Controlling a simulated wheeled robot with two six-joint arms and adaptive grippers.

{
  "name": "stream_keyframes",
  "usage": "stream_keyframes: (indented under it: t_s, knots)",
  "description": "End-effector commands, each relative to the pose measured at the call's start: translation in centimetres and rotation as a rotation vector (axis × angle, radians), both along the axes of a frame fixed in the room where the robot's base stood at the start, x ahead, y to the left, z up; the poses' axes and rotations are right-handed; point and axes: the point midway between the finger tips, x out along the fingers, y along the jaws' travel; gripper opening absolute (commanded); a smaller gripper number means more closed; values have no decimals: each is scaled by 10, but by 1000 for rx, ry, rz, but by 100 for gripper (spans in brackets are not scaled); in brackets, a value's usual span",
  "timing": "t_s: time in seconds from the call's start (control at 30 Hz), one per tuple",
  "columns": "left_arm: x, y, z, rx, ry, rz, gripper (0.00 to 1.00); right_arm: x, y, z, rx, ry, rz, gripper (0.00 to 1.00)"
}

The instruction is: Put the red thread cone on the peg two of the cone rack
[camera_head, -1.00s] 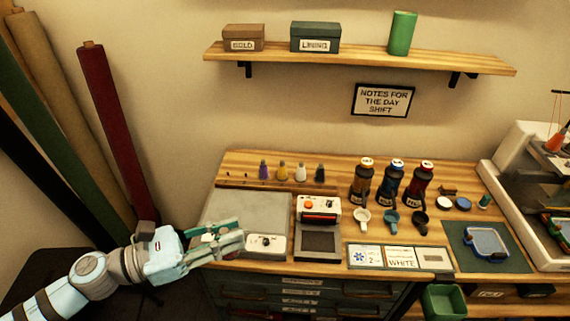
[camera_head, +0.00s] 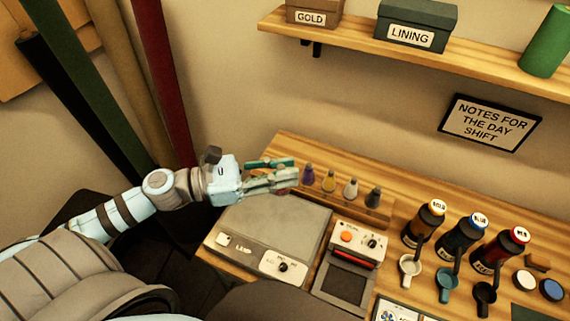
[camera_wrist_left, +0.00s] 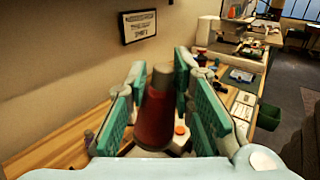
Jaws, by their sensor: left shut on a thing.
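In the left wrist view the red thread cone (camera_wrist_left: 154,118), with its grey top, stands between the green finger pads of my left gripper, which is shut on it. In the head view my left gripper (camera_head: 287,170) is over the left part of the cone rack (camera_head: 378,213); the red cone is mostly hidden by the fingers there. The rack holds a purple cone (camera_head: 308,176), a yellow cone (camera_head: 328,182), a white cone (camera_head: 350,189) and a dark cone (camera_head: 373,197). The rack's left pegs are hidden behind the gripper. My right gripper is not in view.
A grey flat-topped device (camera_head: 275,225) lies in front of the rack, with a machine with an orange button (camera_head: 346,237) to its right. Several dark bottles (camera_head: 424,222) and small cups stand further right. A shelf (camera_head: 420,50) hangs above; fabric rolls (camera_head: 162,80) lean at the left.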

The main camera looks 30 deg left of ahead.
Motion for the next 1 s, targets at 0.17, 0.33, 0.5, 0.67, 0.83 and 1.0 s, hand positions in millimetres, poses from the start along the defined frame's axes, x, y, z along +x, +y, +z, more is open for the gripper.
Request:
stream_keyframes:
  t_s: [0.17, 0.33, 0.5, 0.67, 0.83, 1.0]
  knots:
    - [67, 37, -5, -20, 7, 218, 0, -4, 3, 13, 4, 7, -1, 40]
    - [146, 75, -11, -42, 22, 490, 0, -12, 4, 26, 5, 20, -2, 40]
    - [192, 85, -13, -52, 29, 639, 0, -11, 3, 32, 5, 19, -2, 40]
    - [204, 85, -22, -73, 39, 657, 0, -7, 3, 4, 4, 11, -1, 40]
    - [203, 87, -29, -110, 72, 654, 0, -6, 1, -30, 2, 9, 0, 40]
    - [203, 88, -77, -117, 81, 656, 0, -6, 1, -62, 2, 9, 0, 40]
